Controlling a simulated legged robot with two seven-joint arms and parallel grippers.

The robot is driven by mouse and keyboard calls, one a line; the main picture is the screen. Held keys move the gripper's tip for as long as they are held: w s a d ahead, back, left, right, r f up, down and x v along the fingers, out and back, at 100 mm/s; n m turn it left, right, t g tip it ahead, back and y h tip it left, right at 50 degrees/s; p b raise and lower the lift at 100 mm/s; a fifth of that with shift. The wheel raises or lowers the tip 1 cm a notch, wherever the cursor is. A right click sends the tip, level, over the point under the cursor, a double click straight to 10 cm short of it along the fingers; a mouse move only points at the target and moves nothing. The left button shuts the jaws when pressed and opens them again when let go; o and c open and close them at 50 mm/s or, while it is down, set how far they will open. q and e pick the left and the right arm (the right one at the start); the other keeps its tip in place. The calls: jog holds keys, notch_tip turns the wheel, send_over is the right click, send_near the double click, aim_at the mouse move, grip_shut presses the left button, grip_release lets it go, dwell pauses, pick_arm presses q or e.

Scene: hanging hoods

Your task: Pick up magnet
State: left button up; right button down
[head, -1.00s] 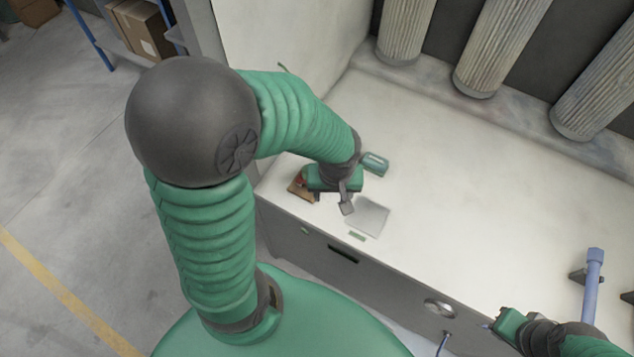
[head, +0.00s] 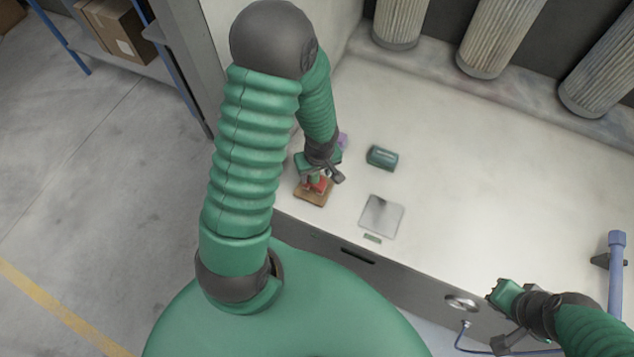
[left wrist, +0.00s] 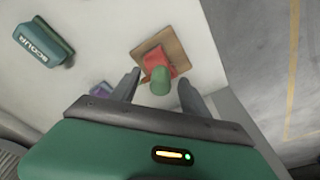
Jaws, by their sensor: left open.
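A red piece with a green rounded part, which I take to be the magnet (head: 318,184), sits on a small square wooden board (head: 312,198) on the white work surface. In the left wrist view the red magnet (left wrist: 158,64) lies just beyond and between my fingers, its green end toward me. My left gripper (head: 326,178) is open above the board, and its fingers (left wrist: 159,82) stand apart on either side of the green end. I see no grip on it. My right gripper (head: 497,305) is at the lower right, away from the magnet; its jaws are unclear.
A purple item (left wrist: 100,88) is partly hidden by my left gripper. A blue post (head: 615,265) stands at the right. The middle of the surface is clear.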

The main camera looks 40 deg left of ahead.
pick_arm(q)
jog(key=shift+w+a+f, duration=0.15)
jog(key=shift+a+f, duration=0.9)
jog(key=shift+f, duration=0.2)
jog(key=shift+a, duration=0.1)
jog(key=shift+d+r, duration=0.2)
jog(key=shift+d, duration=0.35)
jog(key=shift+c, duration=0.7)
jog(key=shift+d+r, duration=0.1)
jog(key=shift+d, duration=0.4)
jog(key=c, duration=0.5)
jog(key=shift+c, duration=1.2)
jog(key=shift+a, duration=0.1)
jog(key=shift+c, duration=1.3)
jog(key=shift+a, duration=0.45)
grip_shut()
jog(key=shift+d, duration=0.1)
pick_arm(e)
jog(key=shift+a+f, duration=0.15)
jog(key=shift+a, duration=0.55)
